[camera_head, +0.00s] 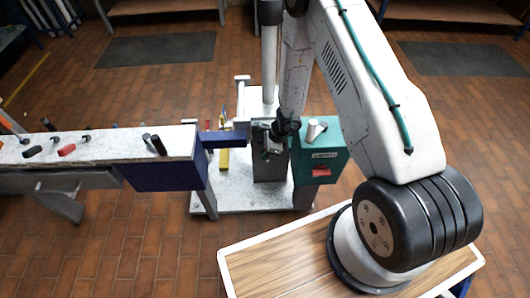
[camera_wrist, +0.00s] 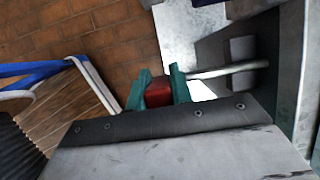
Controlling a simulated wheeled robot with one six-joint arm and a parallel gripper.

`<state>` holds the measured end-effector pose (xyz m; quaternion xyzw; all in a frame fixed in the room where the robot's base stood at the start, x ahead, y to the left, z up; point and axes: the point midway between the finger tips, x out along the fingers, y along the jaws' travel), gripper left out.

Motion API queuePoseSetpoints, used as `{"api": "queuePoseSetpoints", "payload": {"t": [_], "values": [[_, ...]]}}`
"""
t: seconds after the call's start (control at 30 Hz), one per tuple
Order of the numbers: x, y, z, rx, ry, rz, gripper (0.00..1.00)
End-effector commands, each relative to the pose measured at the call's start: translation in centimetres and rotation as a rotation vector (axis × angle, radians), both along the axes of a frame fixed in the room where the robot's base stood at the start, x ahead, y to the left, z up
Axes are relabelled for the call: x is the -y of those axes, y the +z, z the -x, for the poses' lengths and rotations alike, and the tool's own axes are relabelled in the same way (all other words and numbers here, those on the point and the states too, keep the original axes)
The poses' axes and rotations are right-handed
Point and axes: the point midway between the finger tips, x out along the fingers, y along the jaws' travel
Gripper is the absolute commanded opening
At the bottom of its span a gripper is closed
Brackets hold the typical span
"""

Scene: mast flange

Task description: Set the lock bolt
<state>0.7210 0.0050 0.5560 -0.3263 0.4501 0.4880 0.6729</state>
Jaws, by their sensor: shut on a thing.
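In the wrist view, my gripper (camera_wrist: 159,86) has its two green fingers shut on a red grip, the lock bolt's handle (camera_wrist: 158,92). The bolt's bare silver shank extends right from the fingers, with its far end at a grey part (camera_wrist: 243,48). I cannot tell whether the tip is inside a hole there or only in front of it. The held bolt cannot be made out there.
The green box carries a pale cylinder and a red patch. A long bench (camera_head: 102,152) at left holds several dark and red-handled pieces. A blue bar (camera_head: 224,137) juts from its end towards the stand. The stand's speckled base plate (camera_head: 235,197) lies on the tiled floor.

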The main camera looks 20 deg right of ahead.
Motion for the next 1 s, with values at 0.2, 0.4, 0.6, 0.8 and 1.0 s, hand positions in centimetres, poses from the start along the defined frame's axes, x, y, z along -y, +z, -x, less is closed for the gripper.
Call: {"api": "queuePoseSetpoints", "payload": {"t": [0.2, 0.4, 0.6, 0.8, 1.0], "values": [[-0.1, 0.0, 0.1, -0.002, -0.001, -0.004, 0.00], [-0.3, -0.1, 0.2, -0.003, 0.002, -0.001, 0.44], [-0.5, 0.0, 0.1, -0.001, 0.004, -0.001, 0.44], [0.0, 1.1, 0.2, 0.001, 0.004, -0.001, 0.44], [1.3, 4.4, 0.6, 0.001, 0.003, -0.001, 0.44]]}}
